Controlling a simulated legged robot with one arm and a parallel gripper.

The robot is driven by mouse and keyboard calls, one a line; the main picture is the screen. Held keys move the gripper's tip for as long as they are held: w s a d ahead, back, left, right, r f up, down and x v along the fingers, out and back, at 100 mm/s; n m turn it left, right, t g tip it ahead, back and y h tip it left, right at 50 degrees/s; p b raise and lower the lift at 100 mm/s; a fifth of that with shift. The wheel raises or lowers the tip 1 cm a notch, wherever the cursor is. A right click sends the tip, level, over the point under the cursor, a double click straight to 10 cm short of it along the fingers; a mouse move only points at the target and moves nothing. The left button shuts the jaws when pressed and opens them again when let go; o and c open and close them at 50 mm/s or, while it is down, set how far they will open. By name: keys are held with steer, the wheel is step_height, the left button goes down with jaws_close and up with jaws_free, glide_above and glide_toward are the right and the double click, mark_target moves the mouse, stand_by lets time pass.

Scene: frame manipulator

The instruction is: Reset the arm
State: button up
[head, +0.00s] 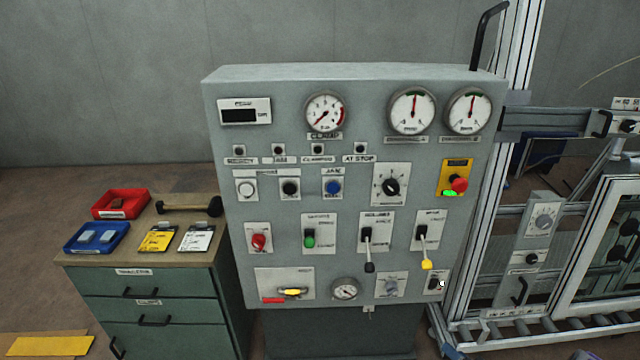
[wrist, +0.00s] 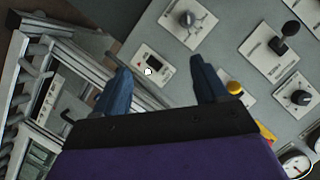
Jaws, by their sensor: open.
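My gripper (wrist: 161,82) shows in the wrist view as two blue fingers spread wide apart, with nothing between them. It faces the lower right part of the grey control panel (wrist: 225,45), which appears rotated in that view. A small switch plate (wrist: 152,65) with a white spot lies beyond the gap between the fingers. The lever with the yellow tip (wrist: 233,87) is just right of the right finger; I cannot tell the distance. In the head view the control panel (head: 290,85) stands in the middle, and my gripper cannot be made out there.
A green drawer cabinet (head: 150,283) stands left of the panel, with a red tray (head: 121,204), a blue tray (head: 97,237) and a hammer-like tool (head: 188,207) on top. An aluminium frame with a roller conveyor (head: 560,328) stands at right. A yellow floor plate (head: 50,346) lies at lower left.

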steer(key=w+d+r+n+g+h, duration=0.1)
steer(key=w+d+r+g+h, duration=0.15)
steer(key=r, duration=0.35)
steer(key=w+d+r+n+g+h, duration=0.1)
steer(key=w+r+g+h, duration=0.15)
steer(key=r, duration=0.45)
steer(key=s+a+r+g+h, duration=0.1)
steer(key=s+a+r+g, duration=0.1)
steer(key=s+a+r, duration=0.3)
steer(key=s+a+r+g+h, duration=0.1)
steer(key=s+a+r, duration=0.2)
steer(key=r, duration=0.4)
steer(key=s+a+r+g+h, duration=0.1)
steer(key=s+a+r+g, duration=0.1)
steer(key=s+a+r, duration=0.4)
steer(key=s+a+r+n+g+y, duration=0.1)
steer(key=s+a+r, duration=0.2)
steer(key=s+a, duration=0.3)
steer(key=s+a+r+n+g+y, duration=0.1)
steer(key=s+a, duration=0.5)
steer(key=s, duration=0.6)
steer(key=s+a+r+n+g+y, duration=0.1)
steer(key=s+a+r+g, duration=0.2)
steer(key=s, duration=0.6)
steer(key=a+r, duration=0.2)
steer(key=shift+s+a+n+y, duration=0.2)
steer(key=shift+a+n+y, duration=0.1)
steer(key=shift+a, duration=0.1)
